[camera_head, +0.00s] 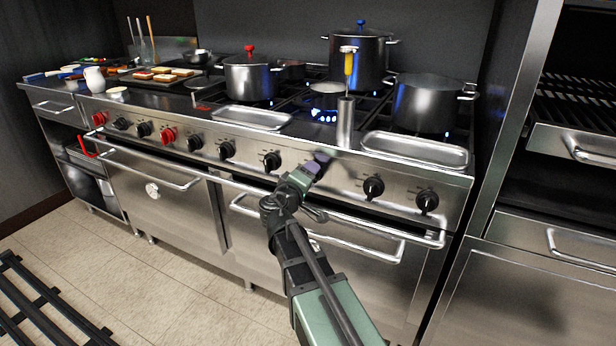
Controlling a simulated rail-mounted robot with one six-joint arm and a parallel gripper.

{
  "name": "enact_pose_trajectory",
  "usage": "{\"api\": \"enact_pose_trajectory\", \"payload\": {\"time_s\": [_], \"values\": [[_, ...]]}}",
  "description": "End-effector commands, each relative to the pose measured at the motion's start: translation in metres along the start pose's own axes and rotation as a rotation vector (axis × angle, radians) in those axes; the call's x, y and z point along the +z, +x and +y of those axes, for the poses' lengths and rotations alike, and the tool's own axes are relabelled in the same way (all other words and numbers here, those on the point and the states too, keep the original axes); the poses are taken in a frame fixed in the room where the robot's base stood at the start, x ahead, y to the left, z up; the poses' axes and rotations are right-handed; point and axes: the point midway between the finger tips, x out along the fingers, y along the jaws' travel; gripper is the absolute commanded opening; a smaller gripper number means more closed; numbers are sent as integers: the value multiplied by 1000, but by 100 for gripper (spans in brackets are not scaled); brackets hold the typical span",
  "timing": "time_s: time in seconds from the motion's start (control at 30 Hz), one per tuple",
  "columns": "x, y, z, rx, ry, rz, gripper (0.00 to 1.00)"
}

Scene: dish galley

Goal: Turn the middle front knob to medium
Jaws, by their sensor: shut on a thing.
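The stove's front panel (340,182) carries a row of knobs, some red and most black. My gripper (318,163) is up against the panel, right of a black knob (272,161) and left of another black knob (373,187). It is shut on a knob there. That knob is hidden behind my gripper and its pointer setting cannot be seen. Which knob is the middle front one cannot be told for certain from this view. Blue flames (324,115) show on a front burner above my gripper.
Pots stand on the burners: one with a red-knobbed lid (249,80), one with a blue-knobbed lid (358,62) and an open one (424,104). Two metal trays (251,118) and a steel cylinder (345,124) sit near the front edge. Oven handles (357,248) run below the panel.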

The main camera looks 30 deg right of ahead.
Motion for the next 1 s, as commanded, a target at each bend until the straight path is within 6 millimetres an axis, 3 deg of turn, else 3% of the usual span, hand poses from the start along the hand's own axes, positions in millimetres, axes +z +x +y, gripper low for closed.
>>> {"api": "enact_pose_trajectory", "payload": {"time_s": [0.3, 0.33, 0.47, 0.77, 0.87, 1.0], "values": [[0, 0, 0, 0, 0, -1, 31], [0, 0, 0, 0, 0, 0, 58], [0, 0, 0, 0, 0, 0, 78], [0, -2, 0, 0, 1, 0, 78], [0, -16, 0, -1, 1, 2, 78], [1, -49, 0, -2, 1, 3, 78]]}}
